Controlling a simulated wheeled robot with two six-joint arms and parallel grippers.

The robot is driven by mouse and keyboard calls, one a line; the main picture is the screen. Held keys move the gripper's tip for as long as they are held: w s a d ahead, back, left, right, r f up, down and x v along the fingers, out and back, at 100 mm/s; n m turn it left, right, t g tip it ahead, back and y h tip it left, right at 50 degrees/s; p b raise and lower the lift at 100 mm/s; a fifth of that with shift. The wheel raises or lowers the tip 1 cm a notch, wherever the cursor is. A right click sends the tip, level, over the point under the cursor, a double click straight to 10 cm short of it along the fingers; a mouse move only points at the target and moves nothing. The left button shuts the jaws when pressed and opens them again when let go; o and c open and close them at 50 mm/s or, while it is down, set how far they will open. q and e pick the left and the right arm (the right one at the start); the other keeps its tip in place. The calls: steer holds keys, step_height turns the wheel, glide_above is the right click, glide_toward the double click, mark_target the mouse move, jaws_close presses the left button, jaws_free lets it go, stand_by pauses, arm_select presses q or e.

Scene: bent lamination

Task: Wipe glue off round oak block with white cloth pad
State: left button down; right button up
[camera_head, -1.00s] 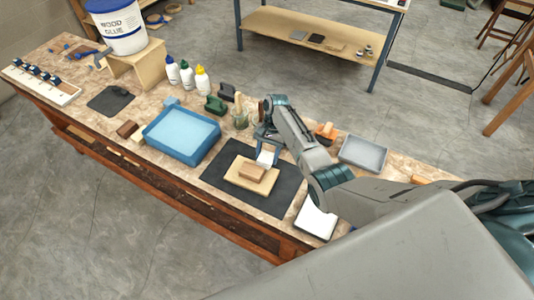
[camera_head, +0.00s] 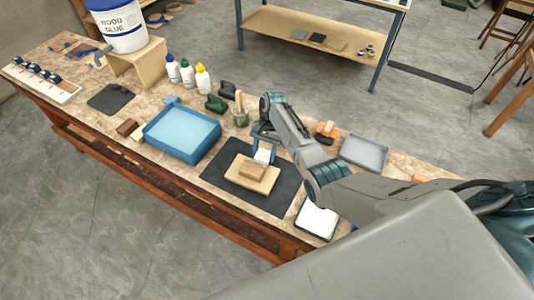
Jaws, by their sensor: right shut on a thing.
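The oak block (camera_head: 252,172) is a light brown piece lying on a paler wooden board (camera_head: 262,186) on a dark mat. It looks more blocky than round from here. My right gripper (camera_head: 264,151) points down at the block's far right end and is shut on the white cloth pad (camera_head: 262,156). The pad is at the block's far edge; I cannot tell whether it touches. Glue on the block is too small to make out. My left gripper is not in view.
A blue tray (camera_head: 148,143) is left of the dark mat (camera_head: 222,177). A grey tray (camera_head: 344,155) and a white-topped tray (camera_head: 318,222) are on the right. Glue bottles (camera_head: 187,74) and a brush jar (camera_head: 240,116) stand behind. The bench's front edge is close to the mat.

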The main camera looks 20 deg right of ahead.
steer(key=shift+w+a, duration=0.2)
steer(key=shift+w+a+f+b, duration=0.15)
steer(key=shift+w+a+b, duration=0.35)
steer(key=shift+w+b, duration=0.05)
steer(key=shift+w+a+b, duration=0.4)
steer(key=shift+w+b, duration=0.05)
steer(key=shift+w+a, duration=0.1)
steer(key=shift+a, duration=0.05)
steer(key=shift+s+d+p, duration=0.55)
steer(key=shift+p, duration=0.35)
steer(key=shift+s+d, duration=0.1)
steer(key=shift+s, duration=0.1)
